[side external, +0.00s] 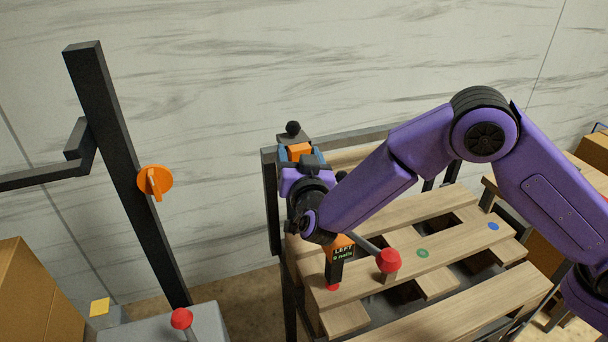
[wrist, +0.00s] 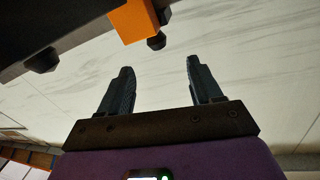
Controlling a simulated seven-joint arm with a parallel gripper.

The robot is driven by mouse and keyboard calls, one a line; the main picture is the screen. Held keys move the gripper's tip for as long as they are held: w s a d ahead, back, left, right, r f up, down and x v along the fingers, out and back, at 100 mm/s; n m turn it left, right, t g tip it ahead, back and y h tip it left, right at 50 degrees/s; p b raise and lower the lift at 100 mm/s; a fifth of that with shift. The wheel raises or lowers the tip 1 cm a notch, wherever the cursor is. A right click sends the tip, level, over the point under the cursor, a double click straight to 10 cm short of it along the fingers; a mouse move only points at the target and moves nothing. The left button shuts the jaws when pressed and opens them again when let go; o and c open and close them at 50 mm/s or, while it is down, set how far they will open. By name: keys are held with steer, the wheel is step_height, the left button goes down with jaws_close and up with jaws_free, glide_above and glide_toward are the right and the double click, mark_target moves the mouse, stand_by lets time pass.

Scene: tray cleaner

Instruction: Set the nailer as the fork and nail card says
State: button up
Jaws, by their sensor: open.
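A small dark sign (side external: 343,252) with an orange top reads "LEFT" and a number of nails, its digit too small to read surely. It stands on the wooden pallet. A dark unit with an orange block (side external: 300,150) and a black knob (side external: 293,128) is at the pallet's back left. I cannot tell surely whether it is the nailer. My gripper (wrist: 158,78) is open and empty, pointing at the pale wall. In the wrist view the orange block (wrist: 134,20) is just beyond the fingertips, apart from them. Which part is the fork is unclear.
A lever with a red knob (side external: 388,260) rises by the pallet (side external: 450,300). Green (side external: 423,253) and blue (side external: 493,226) dots mark its slats. A black post (side external: 112,130) carries an orange dial (side external: 155,180). Another red knob (side external: 181,319) tops a grey box. Cardboard boxes flank the scene.

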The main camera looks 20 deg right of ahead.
steer(key=s+a, duration=0.1)
steer(key=s, duration=0.5)
steer(key=shift+s+a, duration=0.2)
steer(key=shift+s, duration=0.1)
